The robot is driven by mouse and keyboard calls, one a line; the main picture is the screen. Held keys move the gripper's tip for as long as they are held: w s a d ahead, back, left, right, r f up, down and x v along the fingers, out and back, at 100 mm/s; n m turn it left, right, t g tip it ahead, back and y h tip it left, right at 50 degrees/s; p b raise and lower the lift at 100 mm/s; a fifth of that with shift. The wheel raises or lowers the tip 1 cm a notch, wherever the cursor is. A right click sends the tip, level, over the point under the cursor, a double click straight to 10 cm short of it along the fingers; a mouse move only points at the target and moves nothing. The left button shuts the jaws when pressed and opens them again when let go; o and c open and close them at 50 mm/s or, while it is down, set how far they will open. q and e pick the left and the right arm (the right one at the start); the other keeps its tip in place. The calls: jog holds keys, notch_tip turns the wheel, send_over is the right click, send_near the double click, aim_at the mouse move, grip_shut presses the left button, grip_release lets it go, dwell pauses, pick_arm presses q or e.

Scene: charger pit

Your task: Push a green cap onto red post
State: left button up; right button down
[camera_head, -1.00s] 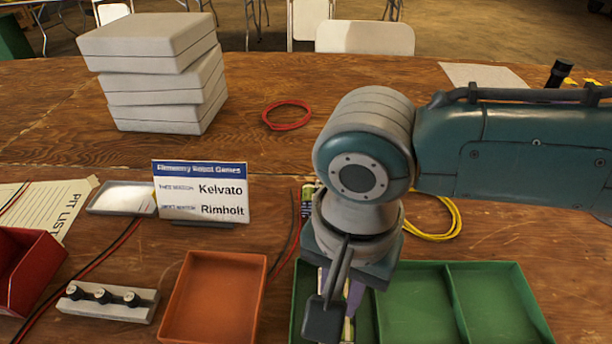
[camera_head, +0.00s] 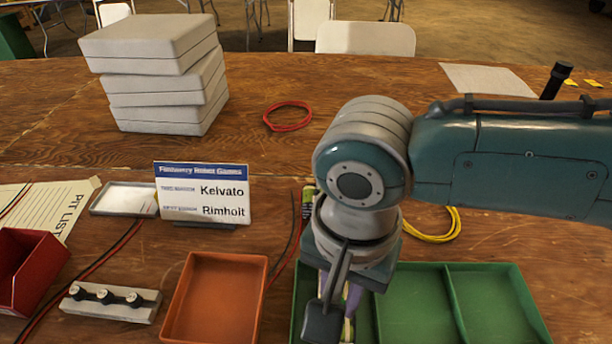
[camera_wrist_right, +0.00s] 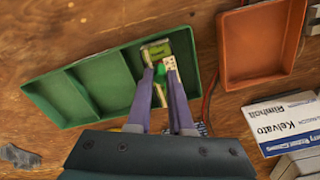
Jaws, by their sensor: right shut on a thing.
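My right gripper (camera_wrist_right: 162,76) points down into a compartment of the green tray (camera_wrist_right: 55,92). Its two purple fingers are shut on a small green cap (camera_wrist_right: 160,71). Beneath and beside the fingertips lie a pale block with small marks (camera_wrist_right: 171,66) and a yellow-green piece (camera_wrist_right: 155,50). A red post cannot be made out in either view. In the head view, the right wrist covers most of that compartment, and the gripper (camera_head: 350,300) shows only partly over the tray. My left gripper is not in view.
An orange tray (camera_head: 217,258) stands left of the green tray, beside a grey block with black knobs (camera_head: 108,300) and a red bin (camera_head: 42,266). A sign (camera_head: 202,193), yellow cable (camera_head: 440,232) and stacked grey cases (camera_head: 160,60) stand behind. The green tray's other compartments are empty.

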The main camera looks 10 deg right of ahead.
jog(key=c, duration=0.7)
grip_release()
jog(key=shift+c, duration=0.2)
jog(key=shift+o, duration=0.3)
jog(key=shift+o, duration=0.8)
notch_tip(320, 180, up, 4)
jog(key=p, duration=0.4)
jog(key=shift+p, duration=0.4)
notch_tip(320, 180, up, 4)
jog(key=p, duration=0.4)
jog(key=shift+f, duration=0.2)
